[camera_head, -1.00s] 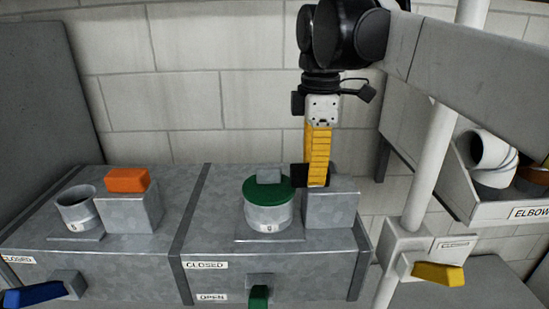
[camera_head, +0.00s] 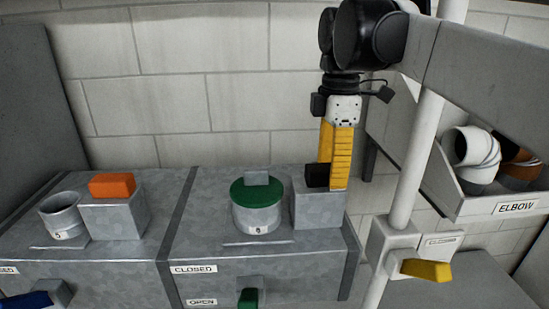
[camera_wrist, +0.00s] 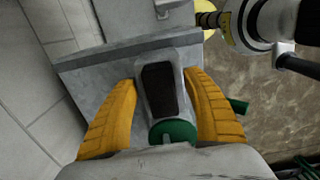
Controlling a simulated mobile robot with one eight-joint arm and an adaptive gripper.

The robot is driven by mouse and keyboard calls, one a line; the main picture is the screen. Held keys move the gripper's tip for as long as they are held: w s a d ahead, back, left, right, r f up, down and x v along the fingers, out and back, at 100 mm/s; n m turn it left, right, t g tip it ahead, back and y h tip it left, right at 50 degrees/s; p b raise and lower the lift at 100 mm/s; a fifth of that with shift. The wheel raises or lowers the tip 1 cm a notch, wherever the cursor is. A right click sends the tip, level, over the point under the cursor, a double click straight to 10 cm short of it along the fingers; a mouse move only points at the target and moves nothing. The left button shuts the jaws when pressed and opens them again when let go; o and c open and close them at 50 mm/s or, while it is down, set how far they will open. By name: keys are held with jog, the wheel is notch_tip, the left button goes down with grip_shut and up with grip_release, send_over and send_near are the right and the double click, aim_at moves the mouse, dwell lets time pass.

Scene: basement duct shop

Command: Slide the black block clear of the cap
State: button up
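The black block (camera_head: 316,176) sits on top of a plain grey block (camera_head: 318,211), right of the green cap (camera_head: 256,193). A gap shows between it and the cap. The cap covers a numbered round collar (camera_head: 257,216) and has a grey knob on top. My gripper (camera_head: 335,184) points down at the black block with its yellow fingers. In the wrist view, the black block (camera_wrist: 160,90) lies between the two fingers, with narrow gaps on both sides. Part of the green cap (camera_wrist: 172,132) shows near the bottom.
On the left, an orange block (camera_head: 112,186) sits on another grey block, beside an open collar (camera_head: 61,216). A white pipe with a yellow lever (camera_head: 427,271) and an ELBOW bin (camera_head: 500,208) stand right.

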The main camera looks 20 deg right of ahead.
jog(key=shift+r, duration=0.1)
jog(key=shift+a+r, duration=0.1)
jog(key=shift+r, duration=0.2)
notch_tip(320, 180, up, 11)
jog(key=shift+r, duration=0.15)
dwell(0.5)
